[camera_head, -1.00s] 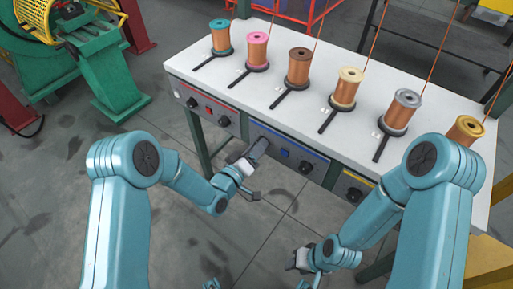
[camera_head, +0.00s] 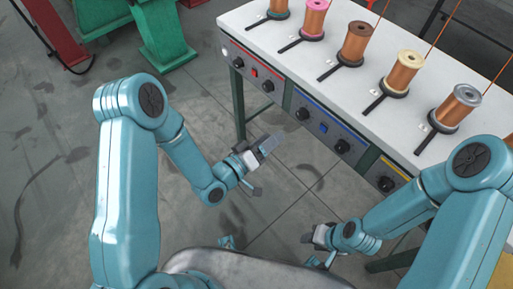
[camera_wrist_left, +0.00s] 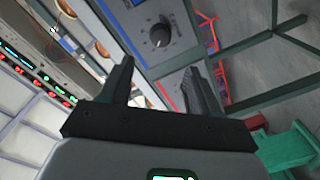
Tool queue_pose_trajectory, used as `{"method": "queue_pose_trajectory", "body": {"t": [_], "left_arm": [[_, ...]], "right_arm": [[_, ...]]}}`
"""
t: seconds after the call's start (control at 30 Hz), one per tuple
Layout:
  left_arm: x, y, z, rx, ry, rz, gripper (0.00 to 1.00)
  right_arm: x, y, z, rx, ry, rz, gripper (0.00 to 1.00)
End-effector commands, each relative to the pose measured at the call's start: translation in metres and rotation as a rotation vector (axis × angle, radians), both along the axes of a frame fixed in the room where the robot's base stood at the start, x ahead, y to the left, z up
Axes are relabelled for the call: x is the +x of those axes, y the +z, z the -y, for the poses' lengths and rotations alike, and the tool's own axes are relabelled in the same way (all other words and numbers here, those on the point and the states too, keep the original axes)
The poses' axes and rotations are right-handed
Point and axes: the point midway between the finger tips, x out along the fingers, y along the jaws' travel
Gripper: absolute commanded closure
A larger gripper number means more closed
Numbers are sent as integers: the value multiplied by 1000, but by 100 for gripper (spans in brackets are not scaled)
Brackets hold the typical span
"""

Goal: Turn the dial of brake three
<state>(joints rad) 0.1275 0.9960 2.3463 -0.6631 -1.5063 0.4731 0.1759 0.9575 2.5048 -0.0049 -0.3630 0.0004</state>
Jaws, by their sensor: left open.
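In the head view, the third dial from the left, a black knob (camera_head: 303,114), sits at the left end of the blue-striped panel (camera_head: 322,126) on the bench front. In the left wrist view this dial (camera_wrist_left: 160,36) is a round black knob with a pale mark, beyond the fingertips. My left gripper (camera_head: 271,143) is open and empty, below and left of the dial in the head view, apart from it. Its two dark fingers also show in the left wrist view (camera_wrist_left: 158,72). My right gripper (camera_head: 314,236) hangs low in front of the bench; its jaws are unclear.
The white bench top (camera_head: 310,62) carries several copper spools, including a brown-topped one (camera_head: 355,42), with black handles toward the front edge. Other dials (camera_head: 342,146) and a red switch (camera_head: 254,72) line the front. The floor (camera_head: 205,110) left of the bench is open.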

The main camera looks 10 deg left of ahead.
Motion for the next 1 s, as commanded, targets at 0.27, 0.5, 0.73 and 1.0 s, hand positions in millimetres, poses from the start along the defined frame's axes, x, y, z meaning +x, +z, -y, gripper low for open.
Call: {"method": "queue_pose_trajectory", "body": {"t": [0.27, 0.5, 0.73, 1.0], "left_arm": [[-36, 1, -26, 1, 2, -1, 38], [-41, 2, -28, 1, 0, 2, 38], [-41, 2, -28, 1, 0, 2, 38], [-40, 2, -20, 13, -8, -6, 38]], "right_arm": [[0, -3, 0, 0, 0, 0, 57], [0, -3, 0, 0, 0, 0, 57], [0, -3, 0, 0, 0, 0, 57], [0, -3, 0, 0, 0, 0, 57]]}}
